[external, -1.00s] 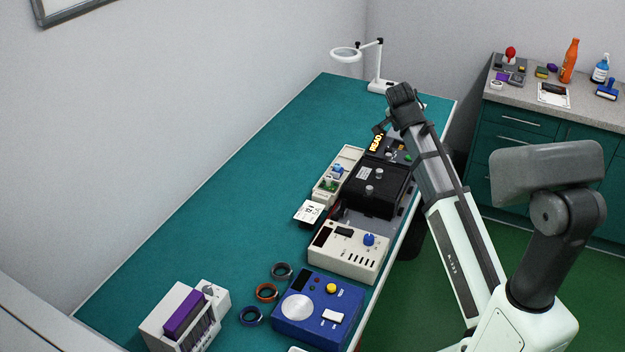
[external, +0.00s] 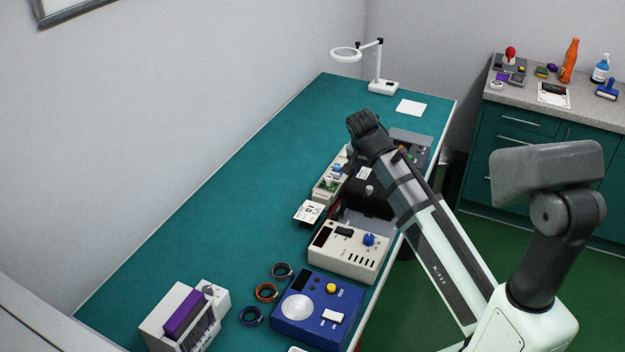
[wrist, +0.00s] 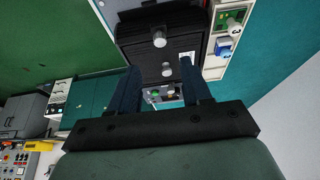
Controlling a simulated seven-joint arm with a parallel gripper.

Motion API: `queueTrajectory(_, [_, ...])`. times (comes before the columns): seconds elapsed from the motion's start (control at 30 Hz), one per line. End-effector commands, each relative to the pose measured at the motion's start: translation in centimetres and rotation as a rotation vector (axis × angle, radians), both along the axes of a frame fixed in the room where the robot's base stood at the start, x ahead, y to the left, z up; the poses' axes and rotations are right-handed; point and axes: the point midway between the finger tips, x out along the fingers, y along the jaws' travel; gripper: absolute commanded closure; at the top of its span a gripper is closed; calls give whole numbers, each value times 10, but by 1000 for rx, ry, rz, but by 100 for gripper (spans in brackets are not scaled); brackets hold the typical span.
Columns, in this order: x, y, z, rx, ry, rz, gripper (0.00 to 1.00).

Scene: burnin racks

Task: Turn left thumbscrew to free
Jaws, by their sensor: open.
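The black box (external: 357,205) on the bench has metal thumbscrews on its top. One thumbscrew (external: 369,190) shows in the external view; my arm covers the other. In the wrist view two thumbscrews show, one farther up the picture (wrist: 160,38) and one lower (wrist: 167,70) between my fingers. I cannot tell from the pictures which is called left. My gripper (wrist: 159,64) is open and empty, its fingers apart in front of the box. I see no contact with either thumbscrew. In the external view the fingertips are hidden behind my wrist.
A cream module with a blue part (external: 326,190) lies along the box's left side. A cream instrument with a blue knob (external: 348,252) and a blue unit (external: 318,310) stand nearer. A grey panel (external: 412,140) is behind.

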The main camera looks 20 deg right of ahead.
Motion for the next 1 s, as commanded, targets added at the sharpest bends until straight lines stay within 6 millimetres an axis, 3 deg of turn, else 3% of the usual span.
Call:
queueTrajectory(0.6, [22, -23, -78, 0, 2, -2, 52])
queueTrajectory(1.0, [28, -28, -94, 0, 0, -1, 52])
